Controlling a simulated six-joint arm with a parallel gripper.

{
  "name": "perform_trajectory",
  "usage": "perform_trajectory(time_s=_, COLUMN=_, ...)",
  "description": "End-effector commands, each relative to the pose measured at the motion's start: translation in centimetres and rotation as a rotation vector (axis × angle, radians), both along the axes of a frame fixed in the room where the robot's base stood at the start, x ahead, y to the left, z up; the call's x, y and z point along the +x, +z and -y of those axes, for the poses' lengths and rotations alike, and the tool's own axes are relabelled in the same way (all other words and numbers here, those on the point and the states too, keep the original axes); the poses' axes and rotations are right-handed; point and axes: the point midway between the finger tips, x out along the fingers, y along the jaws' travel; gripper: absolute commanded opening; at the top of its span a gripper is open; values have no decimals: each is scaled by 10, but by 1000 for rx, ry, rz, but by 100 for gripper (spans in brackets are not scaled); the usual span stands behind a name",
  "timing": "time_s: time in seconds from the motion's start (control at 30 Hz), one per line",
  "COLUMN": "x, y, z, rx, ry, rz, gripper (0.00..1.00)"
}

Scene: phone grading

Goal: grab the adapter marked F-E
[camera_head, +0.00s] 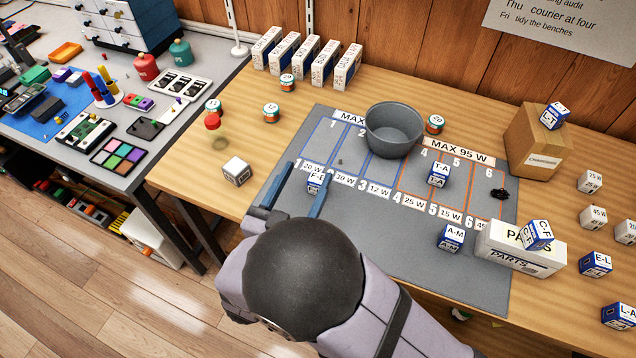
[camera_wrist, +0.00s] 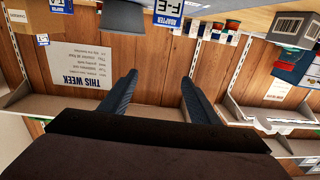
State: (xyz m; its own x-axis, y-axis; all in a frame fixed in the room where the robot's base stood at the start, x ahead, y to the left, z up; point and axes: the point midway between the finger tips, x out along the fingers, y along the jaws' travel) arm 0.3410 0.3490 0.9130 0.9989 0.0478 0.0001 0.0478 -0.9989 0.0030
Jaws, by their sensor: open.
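The adapter marked F-E (camera_head: 315,184) is a small white and blue box standing on the grey mat near its left side, by the 20 W label. It also shows at the top edge of the upside-down wrist view (camera_wrist: 168,10), partly cut off. My gripper (camera_head: 307,169) is open, its two blue fingers pointing toward the back of the table. In the head view the right finger overlaps the adapter's right side. In the wrist view nothing is between the fingers (camera_wrist: 156,80), and the adapter lies beyond the tips. I cannot tell the exact gap or height.
Adapters T-A (camera_head: 439,174) and A-M (camera_head: 451,237) stand on the mat (camera_head: 350,240). Adapter C-F (camera_head: 538,234) rests on the parts box (camera_head: 515,255). A grey bowl (camera_head: 393,130) stands behind, and a white cube (camera_head: 237,171) stands left of my gripper.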

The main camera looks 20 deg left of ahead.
Motion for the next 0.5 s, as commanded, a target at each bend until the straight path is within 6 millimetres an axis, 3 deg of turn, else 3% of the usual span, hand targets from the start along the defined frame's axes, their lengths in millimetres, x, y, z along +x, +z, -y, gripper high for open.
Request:
perform_trajectory(time_s=0.2, x=0, y=-55, z=0, rx=-4, ry=0, rz=0, gripper=56)
perform_trajectory(time_s=0.33, x=0, y=-74, z=0, rx=0, ry=0, rz=0, gripper=56)
perform_trajectory(time_s=0.5, x=0, y=-82, z=0, rx=4, ry=1, rz=0, gripper=56)
